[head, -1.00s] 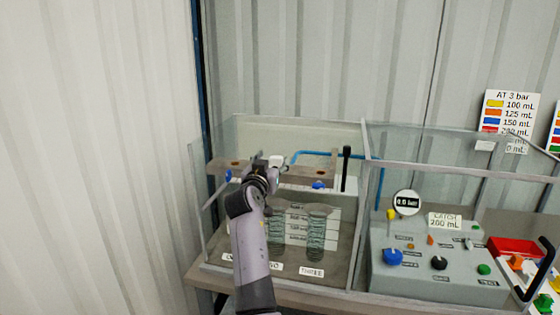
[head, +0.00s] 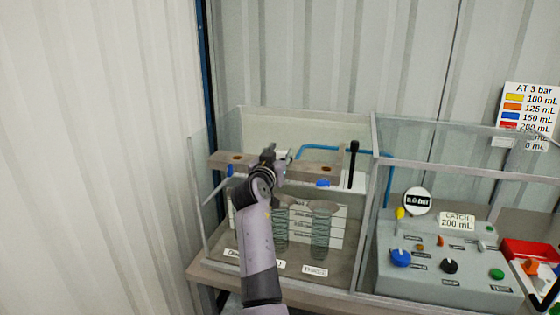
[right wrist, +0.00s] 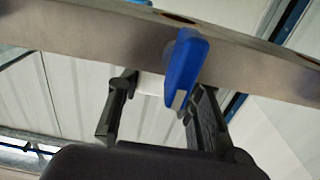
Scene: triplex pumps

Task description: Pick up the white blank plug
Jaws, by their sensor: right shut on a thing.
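The white blank plug shows in the right wrist view (right wrist: 150,83) as a plain white piece between my fingertips, partly behind a blue lever. My right gripper (right wrist: 166,88) is shut on it, one dark finger on each side. In the head view my right gripper (head: 273,157) is at the brown beam inside the clear case, and the plug is mostly hidden by it. Whether the plug touches the beam cannot be told. My left gripper is not in view.
The brown beam (head: 324,171) with holes crosses close above my fingers. A blue lever (right wrist: 186,62) hangs by the right finger. Clear walls (head: 374,200) enclose the case. A black upright handle (head: 353,165) stands to the right. A grey control box (head: 440,277) is further right.

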